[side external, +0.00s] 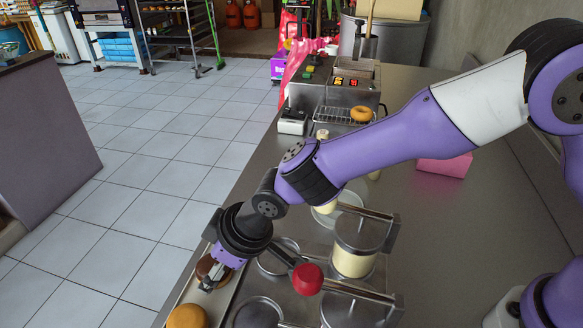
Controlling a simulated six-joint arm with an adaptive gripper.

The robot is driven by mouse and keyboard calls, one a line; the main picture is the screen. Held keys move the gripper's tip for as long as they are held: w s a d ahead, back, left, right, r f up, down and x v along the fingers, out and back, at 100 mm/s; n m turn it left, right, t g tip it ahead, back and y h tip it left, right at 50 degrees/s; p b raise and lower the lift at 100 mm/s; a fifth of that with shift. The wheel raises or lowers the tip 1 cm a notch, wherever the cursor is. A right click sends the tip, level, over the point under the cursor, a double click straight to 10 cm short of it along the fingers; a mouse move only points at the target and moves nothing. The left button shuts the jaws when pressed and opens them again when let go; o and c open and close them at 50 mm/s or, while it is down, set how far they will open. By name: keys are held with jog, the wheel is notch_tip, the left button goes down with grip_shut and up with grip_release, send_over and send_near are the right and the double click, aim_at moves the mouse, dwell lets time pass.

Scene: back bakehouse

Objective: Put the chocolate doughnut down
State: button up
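The chocolate doughnut (203,267) is a dark brown ring at the lower left, at my gripper's fingers, which cover part of it. My gripper (210,280) points down, its fingers close together on the doughnut's near side. The doughnut is at the tray (173,304) along the counter's left edge; I cannot tell whether it touches the tray. A plain golden doughnut (187,317) lies nearer the camera, partly cut off by the frame.
A filling station with round metal wells, a cream-filled cylinder (354,262) and a red-knobbed lever (307,279) stands just right of my gripper. A fryer (335,88) with a glazed doughnut (361,113) on its rack is farther back. A pink box (445,165) sits right.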

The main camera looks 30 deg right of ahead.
dwell(0.4)
jog(key=v, duration=1.2)
jog(key=d+r+m+h, duration=0.15)
jog(key=d+r, duration=0.25)
jog(key=d, duration=0.5)
jog(key=s+d+m+h, duration=0.1)
jog(key=s+d+m, duration=0.1)
jog(key=d, duration=0.4)
jog(key=s+d+r+m+t, duration=0.1)
jog(key=s+d+m, duration=0.2)
jog(key=d, duration=0.4)
jog(key=s+d+m+h, duration=0.1)
jog(key=s+d+m, duration=0.1)
jog(key=s+d, duration=0.2)
jog(key=shift+s+d+h, duration=0.25)
jog(key=shift+d+h, duration=0.1)
jog(key=shift+d, duration=0.8)
jog(key=shift+r+m, duration=0.2)
jog(key=shift+m, duration=0.05)
